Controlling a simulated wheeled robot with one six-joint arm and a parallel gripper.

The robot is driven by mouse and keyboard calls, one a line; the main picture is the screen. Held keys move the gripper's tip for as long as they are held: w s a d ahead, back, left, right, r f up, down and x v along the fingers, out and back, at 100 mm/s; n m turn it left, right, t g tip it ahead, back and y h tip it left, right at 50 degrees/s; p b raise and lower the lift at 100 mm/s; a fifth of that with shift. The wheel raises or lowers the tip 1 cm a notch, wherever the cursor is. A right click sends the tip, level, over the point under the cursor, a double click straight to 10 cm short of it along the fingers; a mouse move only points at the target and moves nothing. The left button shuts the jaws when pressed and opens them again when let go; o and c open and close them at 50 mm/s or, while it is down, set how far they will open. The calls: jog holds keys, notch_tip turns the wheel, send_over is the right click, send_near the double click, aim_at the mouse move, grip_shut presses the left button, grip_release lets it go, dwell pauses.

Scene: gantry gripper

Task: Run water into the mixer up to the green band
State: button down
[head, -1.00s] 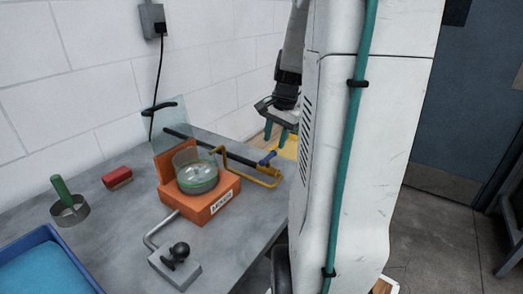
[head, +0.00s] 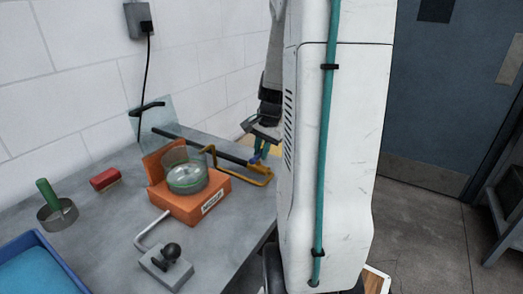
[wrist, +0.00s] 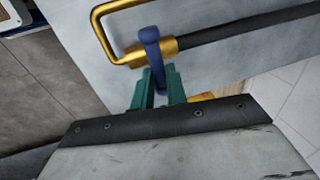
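The mixer is an orange base (head: 190,207) with a label on its front and a clear glass bowl (head: 187,178) set in it. A greenish ring shows around the bowl; I cannot tell the water level against it. A brass pipe (head: 262,181) bends from beside the bowl and also shows in the wrist view (wrist: 97,25). A blue tap lever (wrist: 150,42) stands out from its brass valve body (wrist: 160,50). My gripper (wrist: 158,75) has its green fingers on both sides of the lever, close against it. In the head view my gripper (head: 262,150) is beyond the bowl, partly hidden.
On the grey table stand a metal box with a black knob (head: 170,255), a blue tray (head: 40,268), a metal ring with a green handle (head: 57,212) and a red block (head: 104,179). A dark bar (head: 200,145) runs behind the mixer. The wall is close behind.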

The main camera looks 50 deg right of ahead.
jog(key=shift+n, duration=0.3)
jog(key=shift+w+n+y, duration=0.2)
jog(key=shift+n+y, duration=0.05)
jog(key=shift+n, duration=1.15)
jog(key=shift+w+n+y, duration=0.2)
jog(key=shift+n+y, duration=0.05)
jog(key=shift+n, duration=1.15)
jog(key=c, duration=1.4)
grip_release()
jog(key=v, duration=0.7)
jog(key=shift+r, duration=0.45)
jog(key=shift+d, duration=0.1)
